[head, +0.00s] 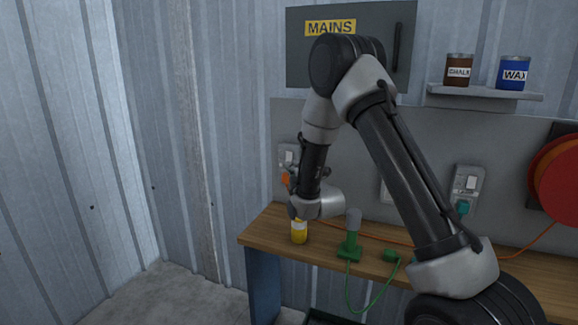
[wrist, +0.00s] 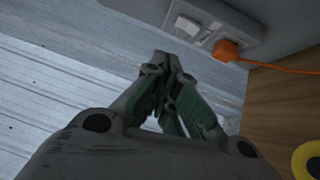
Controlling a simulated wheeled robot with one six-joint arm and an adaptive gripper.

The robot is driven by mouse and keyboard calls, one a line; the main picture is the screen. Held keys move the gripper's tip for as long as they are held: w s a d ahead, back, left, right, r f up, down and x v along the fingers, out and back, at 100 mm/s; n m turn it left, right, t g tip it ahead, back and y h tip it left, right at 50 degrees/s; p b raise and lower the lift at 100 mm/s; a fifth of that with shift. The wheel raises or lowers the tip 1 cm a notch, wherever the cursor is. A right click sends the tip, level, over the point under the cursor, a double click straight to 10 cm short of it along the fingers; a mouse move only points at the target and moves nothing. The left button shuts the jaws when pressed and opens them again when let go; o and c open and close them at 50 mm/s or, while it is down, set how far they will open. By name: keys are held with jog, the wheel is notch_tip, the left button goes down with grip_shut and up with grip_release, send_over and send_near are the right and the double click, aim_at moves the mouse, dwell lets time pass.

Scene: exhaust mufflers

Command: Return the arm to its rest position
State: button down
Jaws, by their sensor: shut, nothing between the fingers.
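My arm reaches up and bends over the wooden bench in the head view. My gripper shows in the wrist view (wrist: 165,60), its fingers closed together with nothing between them. In the head view the gripper is mostly hidden behind my wrist, near the wall socket at the bench's left end. The wrist view shows the fingers in front of the corrugated wall, just left of the socket (wrist: 195,25) with an orange plug (wrist: 228,50).
The wooden bench (head: 262,232) holds a yellow can (head: 299,233) below my wrist and a green tool (head: 351,240) with a green cord. A shelf (head: 480,93) carries brown and blue tins. A grey MAINS box (head: 300,60) hangs behind my elbow. The left side is clear.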

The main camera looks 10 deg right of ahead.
jog(key=shift+s, duration=0.2)
jog(key=s+d+r+m+g+h, duration=0.1)
jog(key=s+d+r+m+g, duration=0.3)
jog(key=s+r+m, duration=0.3)
jog(key=s+d+r+m+g+h, duration=0.1)
jog(key=s+d+r+m+g, duration=0.25)
jog(key=s, duration=0.55)
jog(key=s+d+m+g, duration=0.1)
jog(key=s+m+g, duration=0.1)
jog(key=s, duration=0.8)
jog(key=s+d+m+g, duration=0.2)
jog(key=s+m, duration=0.3)
jog(key=s, duration=0.5)
jog(key=s+d+m+g+h, duration=0.1)
jog(key=s+d+m+g, duration=0.1)
jog(key=s, duration=0.9)
jog(key=shift+d+m+g, duration=0.15)
jog(key=shift+m+g, duration=0.4)
jog(key=shift+m, duration=0.1)
